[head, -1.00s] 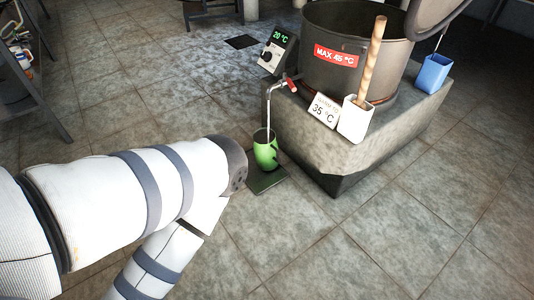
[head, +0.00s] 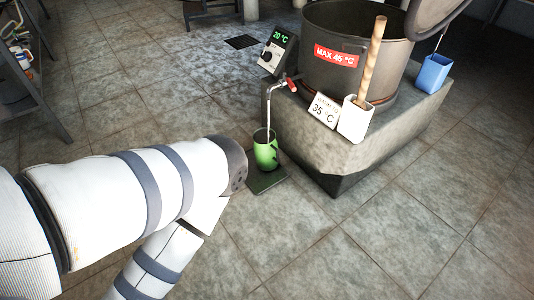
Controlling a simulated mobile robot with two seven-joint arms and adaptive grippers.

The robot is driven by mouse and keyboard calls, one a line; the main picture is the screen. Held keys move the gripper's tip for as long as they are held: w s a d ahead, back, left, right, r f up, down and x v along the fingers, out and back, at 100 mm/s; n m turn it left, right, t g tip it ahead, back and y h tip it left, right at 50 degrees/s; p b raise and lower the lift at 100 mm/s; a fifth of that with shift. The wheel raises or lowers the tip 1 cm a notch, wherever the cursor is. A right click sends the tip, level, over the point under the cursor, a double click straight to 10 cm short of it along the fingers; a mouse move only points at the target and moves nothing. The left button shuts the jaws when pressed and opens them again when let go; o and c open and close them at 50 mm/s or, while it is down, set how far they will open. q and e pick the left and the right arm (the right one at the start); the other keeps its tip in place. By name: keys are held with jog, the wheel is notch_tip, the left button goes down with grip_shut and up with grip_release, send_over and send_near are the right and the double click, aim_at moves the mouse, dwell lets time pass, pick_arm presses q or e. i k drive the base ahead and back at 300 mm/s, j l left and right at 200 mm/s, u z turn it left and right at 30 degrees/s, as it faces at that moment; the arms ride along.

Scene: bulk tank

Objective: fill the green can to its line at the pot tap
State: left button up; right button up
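The green can (head: 266,152) stands upright on a dark plate (head: 267,183) on the floor, beside the stone block. The can's line and the level inside cannot be made out. My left arm covers the left foreground, its gripper outside the picture. My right gripper is also outside the picture.
The large pot (head: 352,60), labelled MAX 45 °C, stands on the stone block (head: 330,150). A control box (head: 278,52) reads 20 °C; a sign (head: 323,111) reads 35 °C. A white holder (head: 355,121) with a wooden stick and a blue container (head: 434,73) are at the block. The right floor is clear.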

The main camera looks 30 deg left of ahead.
aim_at(289, 81)
jog(key=i+j+u, duration=0.1)
jog(key=i, duration=1)
